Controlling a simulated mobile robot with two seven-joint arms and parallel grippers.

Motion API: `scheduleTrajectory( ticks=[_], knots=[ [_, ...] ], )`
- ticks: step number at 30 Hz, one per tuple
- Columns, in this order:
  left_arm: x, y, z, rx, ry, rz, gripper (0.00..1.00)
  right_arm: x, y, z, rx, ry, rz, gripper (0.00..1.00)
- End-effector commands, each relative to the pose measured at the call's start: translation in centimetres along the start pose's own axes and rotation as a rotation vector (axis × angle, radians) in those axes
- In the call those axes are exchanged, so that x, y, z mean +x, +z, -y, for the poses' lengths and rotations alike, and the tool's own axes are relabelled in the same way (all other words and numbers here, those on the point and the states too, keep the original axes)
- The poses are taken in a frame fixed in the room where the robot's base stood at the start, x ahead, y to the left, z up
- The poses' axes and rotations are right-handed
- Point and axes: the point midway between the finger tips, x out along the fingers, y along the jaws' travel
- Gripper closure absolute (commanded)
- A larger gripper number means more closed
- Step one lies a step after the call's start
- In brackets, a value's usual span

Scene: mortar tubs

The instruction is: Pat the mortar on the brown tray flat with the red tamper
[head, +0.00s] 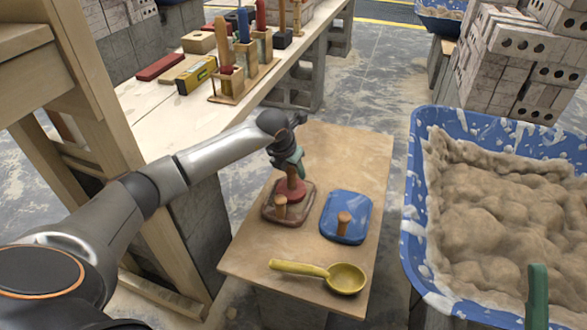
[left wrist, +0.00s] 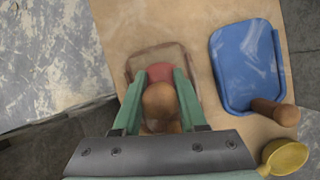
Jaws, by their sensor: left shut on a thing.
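My left gripper (head: 292,160) is shut on the upright handle of the red tamper (head: 292,191). The tamper's red disc is low over the brown tray (head: 305,212); I cannot tell whether it touches the mortar. In the left wrist view, the green fingers (left wrist: 158,90) flank the round brown handle top, with the red disc (left wrist: 160,72) beyond. The brown tray's rim (left wrist: 158,50) shows around it. Mortar there is largely hidden and hard to tell apart.
A blue tray (head: 345,208) with a wooden handle lies right of the brown tray. A yellow ladle (head: 320,273) lies in front. A blue tub of mortar (head: 415,240) stands at right. A bench (head: 190,115) holds a level and a tool rack. The board's back is clear.

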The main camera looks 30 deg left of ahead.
Motion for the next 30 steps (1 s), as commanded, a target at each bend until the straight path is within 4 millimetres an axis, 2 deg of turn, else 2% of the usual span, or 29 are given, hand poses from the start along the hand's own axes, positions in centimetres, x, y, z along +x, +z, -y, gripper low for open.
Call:
scheduleTrajectory(
  ticks=[8, 17, 30],
  knots=[
    [-1.4, 0.5, 0.0, 0.000, 0.001, -0.007, 1.00, 1.0, -1.0, -0.5, 0.000, 0.000, 0.000, 0.35],
    [-1.4, 0.5, -0.1, 0.000, 0.001, -0.004, 1.00, 1.0, -1.0, -0.5, -0.001, -0.001, 0.000, 0.35],
    [-2.6, -1.9, -1.0, -0.001, 0.001, -0.003, 1.00, 2.0, -2.0, -0.9, -0.001, -0.003, 0.000, 0.35]
  ],
)
